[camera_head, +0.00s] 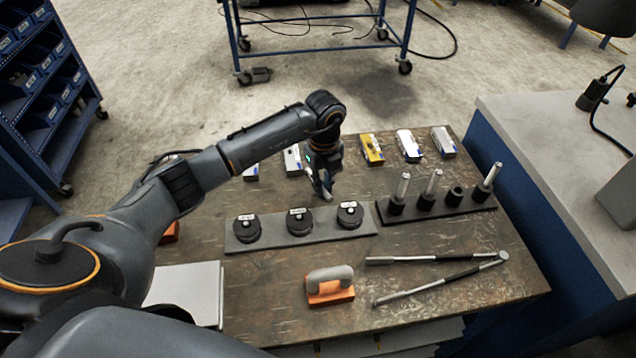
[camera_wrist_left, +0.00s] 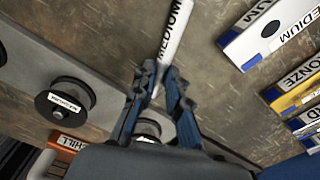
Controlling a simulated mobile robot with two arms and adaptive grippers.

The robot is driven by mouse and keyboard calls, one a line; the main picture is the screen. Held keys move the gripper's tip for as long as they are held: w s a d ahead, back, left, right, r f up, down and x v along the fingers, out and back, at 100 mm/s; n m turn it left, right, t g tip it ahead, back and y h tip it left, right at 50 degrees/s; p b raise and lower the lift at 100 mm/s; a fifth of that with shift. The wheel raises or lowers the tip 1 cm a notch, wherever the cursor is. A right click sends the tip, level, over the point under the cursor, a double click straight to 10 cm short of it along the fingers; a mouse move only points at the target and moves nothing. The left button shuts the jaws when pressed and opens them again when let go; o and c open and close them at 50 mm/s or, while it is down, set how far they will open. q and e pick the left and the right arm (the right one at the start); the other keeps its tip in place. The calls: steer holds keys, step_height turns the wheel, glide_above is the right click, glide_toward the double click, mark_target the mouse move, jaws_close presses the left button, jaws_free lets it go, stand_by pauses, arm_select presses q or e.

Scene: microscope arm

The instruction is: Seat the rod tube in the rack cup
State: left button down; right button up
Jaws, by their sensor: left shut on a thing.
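My left gripper (camera_head: 322,178) is shut on a white rod tube (camera_head: 328,193) and holds it above the table, behind the plate of round black pieces. In the left wrist view the tube (camera_wrist_left: 174,35) carries the word MEDIUM and sticks out between the fingertips (camera_wrist_left: 160,85). The dark rack (camera_head: 435,210) stands to the right of the gripper, apart from it. It has a row of black cups; the third cup from the left (camera_head: 455,194) is empty. The other cups hold upright pale rods (camera_head: 403,186), (camera_head: 433,182), (camera_head: 492,175). My right gripper is not in view.
A grey plate (camera_head: 270,243) with three labelled black round pieces lies left of the rack. White and yellow boxes (camera_head: 372,150) line the back edge. In front lie an orange-based block (camera_head: 330,288) and a hinged metal tool (camera_head: 440,280). A grey counter (camera_head: 560,140) borders the right.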

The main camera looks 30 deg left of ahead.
arm_select(q)
steer(key=shift+r, duration=0.15)
steer(key=shift+w+r, duration=0.1)
steer(key=shift+r, duration=0.15)
step_height(320, 180, up, 2)
steer(key=shift+r+b, duration=0.1)
steer(key=shift+b, duration=0.7)
steer(key=s+d+r+b, duration=0.1)
steer(key=s+d+r, duration=0.5)
steer(key=s+r, duration=0.4)
steer(key=s, duration=0.2)
steer(key=shift+s+b, duration=0.3)
steer(key=shift+s, duration=0.1)
